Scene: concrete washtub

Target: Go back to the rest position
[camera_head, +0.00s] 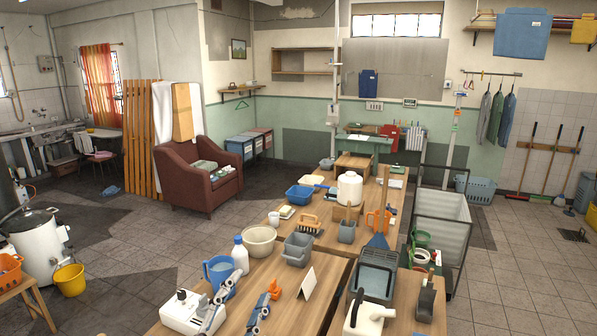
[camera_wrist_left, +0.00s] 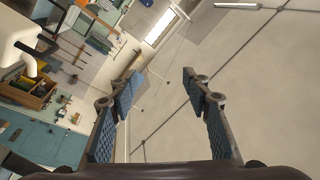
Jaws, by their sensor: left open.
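My left gripper (camera_head: 238,304) shows at the bottom of the head view, with its two blue-padded fingers raised apart in front of the near wooden table. In the left wrist view, the left gripper (camera_wrist_left: 160,98) is open, with nothing between the fingers. That view is tilted and looks past the fingers at the pale ceiling and upper walls. My right gripper does not show in either view.
The wooden table (camera_head: 285,262) holds a white bottle (camera_head: 240,256), a blue jug (camera_head: 217,272), a beige bowl (camera_head: 259,240) and grey tubs (camera_head: 297,249). A wire cart (camera_head: 440,222) stands right of it. An armchair (camera_head: 198,175) stands farther back.

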